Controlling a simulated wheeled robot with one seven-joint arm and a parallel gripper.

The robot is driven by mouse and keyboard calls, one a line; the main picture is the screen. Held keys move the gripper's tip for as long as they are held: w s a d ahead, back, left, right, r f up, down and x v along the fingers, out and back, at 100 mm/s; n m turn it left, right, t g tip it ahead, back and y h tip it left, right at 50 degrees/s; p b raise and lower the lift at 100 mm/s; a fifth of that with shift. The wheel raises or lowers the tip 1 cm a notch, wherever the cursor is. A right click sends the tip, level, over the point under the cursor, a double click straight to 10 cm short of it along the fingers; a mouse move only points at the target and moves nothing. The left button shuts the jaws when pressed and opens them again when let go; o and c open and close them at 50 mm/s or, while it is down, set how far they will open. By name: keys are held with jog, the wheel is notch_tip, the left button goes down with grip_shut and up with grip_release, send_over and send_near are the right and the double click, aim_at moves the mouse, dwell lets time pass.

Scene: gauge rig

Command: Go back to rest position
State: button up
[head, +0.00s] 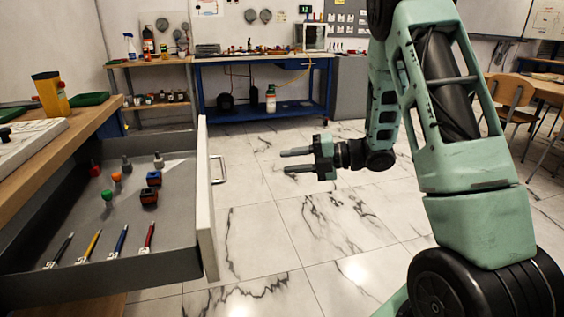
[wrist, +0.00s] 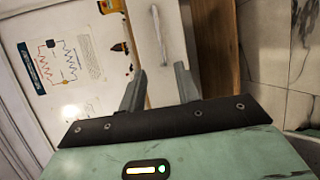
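My gripper (head: 297,161) is in mid-air over the marble floor, to the right of the open drawer, in the head view. Its two fingers point left and stand apart with nothing between them. The wrist view also shows my gripper (wrist: 158,88) with its fingers apart and empty. My green arm rises at the right of the head view.
The open drawer (head: 207,190) holds pens, small coloured knobs and dark blocks. Its handle (head: 218,170) faces my gripper, with a gap between. A wooden bench (head: 75,140) is at the left. A blue workbench (head: 262,110) stands behind. The middle floor is clear.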

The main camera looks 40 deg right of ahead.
jog(key=shift+w, duration=0.1)
dwell(0.5)
jog(key=s+a+f+m+g+h, duration=0.1)
jog(key=s+a+m+g+h, duration=0.45)
jog(key=m, duration=0.85)
jog(key=s+a+f+m+g+h, duration=0.1)
jog(key=s+a+m+g+h, duration=0.2)
jog(key=s+m+h, duration=0.8)
jog(key=s+a+r+n+g+y, duration=0.1)
jog(key=s+a+n+y, duration=0.15)
jog(key=s+a, duration=0.5)
jog(key=s+a+r+n+g+y, duration=0.1)
jog(key=s+a+n+y, duration=0.2)
jog(key=a, duration=0.8)
notch_tip(320, 180, up, 23)
jog(key=m+p, duration=0.1)
jog(key=p, duration=2.2)
jog(key=shift+s+f, duration=0.2)
jog(key=shift+s, duration=0.2)
